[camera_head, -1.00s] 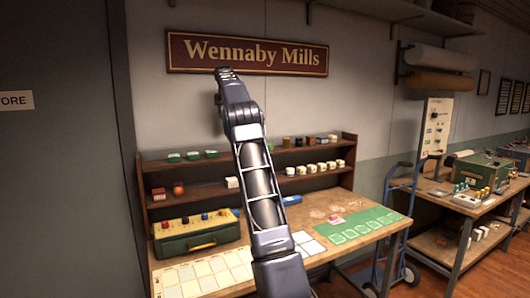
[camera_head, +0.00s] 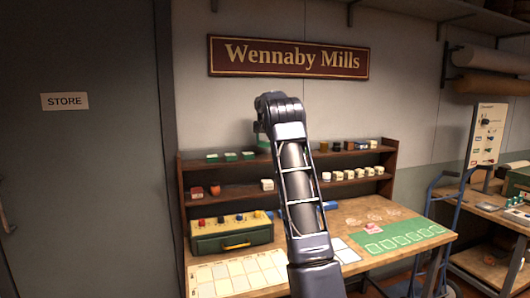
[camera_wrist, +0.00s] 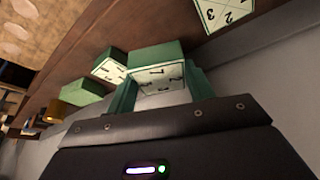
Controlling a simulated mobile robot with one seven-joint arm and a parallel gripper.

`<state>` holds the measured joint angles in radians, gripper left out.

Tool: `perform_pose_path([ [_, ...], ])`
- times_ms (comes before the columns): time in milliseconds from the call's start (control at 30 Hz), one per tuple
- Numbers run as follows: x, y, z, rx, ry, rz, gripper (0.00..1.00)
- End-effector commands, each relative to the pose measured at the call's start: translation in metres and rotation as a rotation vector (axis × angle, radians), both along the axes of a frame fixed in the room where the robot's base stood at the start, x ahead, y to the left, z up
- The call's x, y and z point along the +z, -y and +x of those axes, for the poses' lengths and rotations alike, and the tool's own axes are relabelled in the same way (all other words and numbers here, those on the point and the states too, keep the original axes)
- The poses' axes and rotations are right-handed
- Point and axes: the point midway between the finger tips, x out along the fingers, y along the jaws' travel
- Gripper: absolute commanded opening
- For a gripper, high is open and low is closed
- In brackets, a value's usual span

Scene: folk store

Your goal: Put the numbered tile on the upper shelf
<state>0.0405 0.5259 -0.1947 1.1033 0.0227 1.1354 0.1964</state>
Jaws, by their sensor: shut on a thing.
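In the wrist view my gripper (camera_wrist: 163,86) is shut on a green numbered tile (camera_wrist: 155,74), whose pale face with black digits shows between the fingers. A similar numbered tile (camera_wrist: 108,67) is close on its left, and another (camera_wrist: 222,11) lies at the upper right. The upper shelf (camera_head: 225,164) carries several green tiles (camera_head: 231,156) at its left in the head view. My arm covers the shelf's middle there and mostly hides the gripper. I cannot tell whether the held tile touches the shelf.
Dark pots (camera_head: 349,145) stand on the upper shelf's right, and white cups (camera_head: 349,174) on the lower shelf. A green case with knobs (camera_head: 232,234) and a green mat (camera_head: 392,240) are on the bench. A blue hand truck (camera_head: 432,205) stands at the right.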

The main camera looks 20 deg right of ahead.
Motion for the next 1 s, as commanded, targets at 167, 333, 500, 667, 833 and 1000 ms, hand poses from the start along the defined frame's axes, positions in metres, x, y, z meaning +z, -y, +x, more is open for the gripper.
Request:
perform_pose_path([
  [167,-0.016,0.000,0.000,0.000,0.001,0.000,0.26],
  [333,-0.026,0.000,0.000,0.000,0.000,0.000,0.26],
  [500,-0.048,0.000,0.000,0.000,-0.001,0.000,0.26],
  [667,-0.056,0.000,0.000,0.000,0.001,0.000,0.26],
  [833,-0.056,0.000,0.000,0.000,0.001,0.000,0.26],
  [1000,-0.059,0.000,0.000,0.000,0.001,0.000,0.58],
])
